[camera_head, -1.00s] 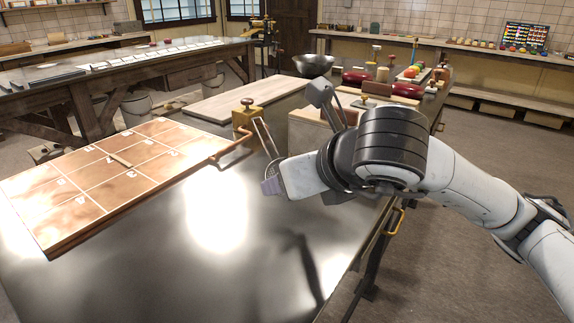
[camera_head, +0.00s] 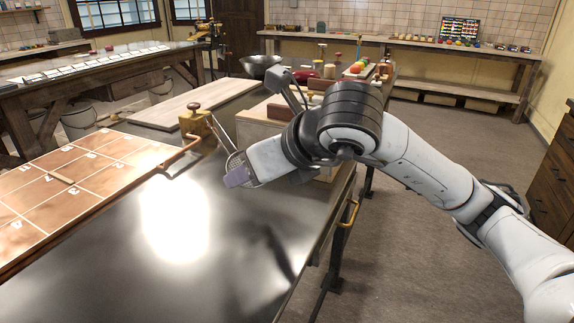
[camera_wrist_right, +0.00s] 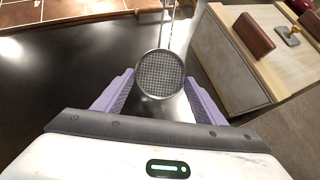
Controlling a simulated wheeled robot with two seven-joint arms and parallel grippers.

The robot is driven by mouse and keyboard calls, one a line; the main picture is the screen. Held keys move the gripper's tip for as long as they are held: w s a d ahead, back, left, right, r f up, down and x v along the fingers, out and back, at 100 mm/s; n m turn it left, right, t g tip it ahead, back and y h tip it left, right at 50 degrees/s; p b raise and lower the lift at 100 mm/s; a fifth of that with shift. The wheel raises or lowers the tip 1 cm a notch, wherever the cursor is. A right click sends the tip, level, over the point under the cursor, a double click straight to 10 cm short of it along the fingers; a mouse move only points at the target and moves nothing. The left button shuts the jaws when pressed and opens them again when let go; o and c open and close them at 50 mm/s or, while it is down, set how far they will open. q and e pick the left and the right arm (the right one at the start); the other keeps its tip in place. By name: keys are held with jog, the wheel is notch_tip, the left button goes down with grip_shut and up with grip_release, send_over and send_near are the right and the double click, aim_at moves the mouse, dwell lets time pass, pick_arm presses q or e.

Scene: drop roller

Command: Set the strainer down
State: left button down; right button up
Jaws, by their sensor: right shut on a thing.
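The strainer (camera_head: 234,159) has a round grey mesh bowl and a thin wire handle. In the right wrist view the mesh (camera_wrist_right: 160,74) lies between the purple fingers, with the handle running up and away. My right gripper (camera_head: 238,177) is shut on the strainer's bowl end, over the shiny dark tabletop (camera_head: 110,275). In the head view the handle slants up left toward a brass block. Whether the strainer touches the tabletop is unclear. My left gripper is not in view.
A copper grid board (camera_head: 28,192) lies at left. The brass block (camera_head: 194,122) with a copper pipe (camera_head: 180,157) stands behind the strainer. A pale wooden box (camera_wrist_right: 240,65) stands right of my gripper. The front tabletop is clear.

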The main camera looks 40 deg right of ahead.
jog(key=w+d+r+n+y+b, duration=0.1)
jog(key=d+r+b, duration=0.15)
jog(key=d, duration=0.55)
jog(key=f+b, duration=0.1)
jog(key=f, duration=0.1)
jog(key=d+f+b, duration=0.2)
jog(key=f, duration=0.1)
jog(key=shift+w+d+f, duration=0.25)
jog(key=shift+w+f, duration=0.05)
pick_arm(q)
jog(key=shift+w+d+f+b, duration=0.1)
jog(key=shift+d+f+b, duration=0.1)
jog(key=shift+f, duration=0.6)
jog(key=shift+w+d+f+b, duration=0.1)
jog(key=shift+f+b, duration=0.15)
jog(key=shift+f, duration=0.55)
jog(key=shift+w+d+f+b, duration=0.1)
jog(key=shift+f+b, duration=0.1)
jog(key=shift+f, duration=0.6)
pick_arm(e)
jog(key=shift+f, duration=1.7)
jog(key=shift+f, duration=0.1)
